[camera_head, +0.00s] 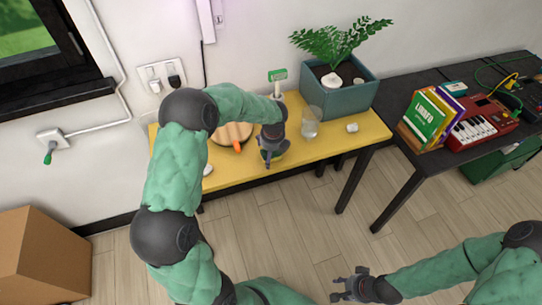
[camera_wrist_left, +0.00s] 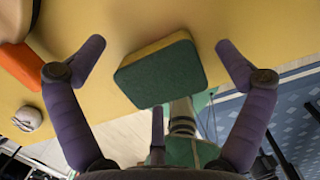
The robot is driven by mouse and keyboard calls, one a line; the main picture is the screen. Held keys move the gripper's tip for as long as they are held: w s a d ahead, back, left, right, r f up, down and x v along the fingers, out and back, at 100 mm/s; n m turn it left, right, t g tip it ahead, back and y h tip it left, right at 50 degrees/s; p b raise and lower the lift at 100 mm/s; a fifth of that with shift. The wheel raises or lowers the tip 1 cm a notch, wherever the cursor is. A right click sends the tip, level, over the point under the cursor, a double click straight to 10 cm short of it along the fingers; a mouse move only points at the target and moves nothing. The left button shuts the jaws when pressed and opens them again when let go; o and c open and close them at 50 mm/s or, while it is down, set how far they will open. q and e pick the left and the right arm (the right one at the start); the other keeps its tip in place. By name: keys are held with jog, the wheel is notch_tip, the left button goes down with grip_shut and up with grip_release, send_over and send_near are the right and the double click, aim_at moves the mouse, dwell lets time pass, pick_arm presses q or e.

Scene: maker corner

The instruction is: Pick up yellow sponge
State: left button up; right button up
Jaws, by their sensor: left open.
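The yellow sponge (camera_wrist_left: 160,70) shows in the left wrist view as a block with a dark green face and a yellow edge. It lies between the two spread fingers of my left gripper (camera_wrist_left: 157,60), with a gap on each side. In the head view, my left gripper (camera_head: 268,158) is over the front part of the yellow table and mostly hides the sponge. My left gripper is open. My right gripper (camera_head: 338,287) is open and empty over the floor at the bottom, away from the table.
The yellow table (camera_head: 345,139) also holds a clear glass (camera_head: 311,122), a planter (camera_head: 347,98) with a fern, a round wooden item (camera_head: 232,131), an orange piece (camera_head: 238,146) and a small white item (camera_head: 352,127). A dark table (camera_head: 400,163) with books and a keyboard adjoins at right.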

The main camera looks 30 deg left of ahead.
pick_arm(q)
jog(key=c, duration=1.1)
jog(key=shift+o, duration=0.2)
jog(key=shift+r, duration=0.15)
jog(key=shift+r, duration=0.25)
notch_tip(320, 180, up, 3)
jog(key=shift+s+r+p, duration=0.1)
jog(key=shift+s+p, duration=0.05)
jog(key=shift+p, duration=0.6)
jog(key=shift+s+d+r+p, duration=0.4)
jog(key=shift+s+r+p, duration=0.3)
jog(key=shift+s+r, duration=1.2)
jog(key=shift+s+d+r+p, duration=0.4)
jog(key=shift+s+r+p, duration=0.55)
jog(key=shift+s, duration=1.65)
jog(key=shift+s+d+r+p, duration=0.45)
jog(key=shift+s+r, duration=1.2)
jog(key=shift+s, duration=0.6)
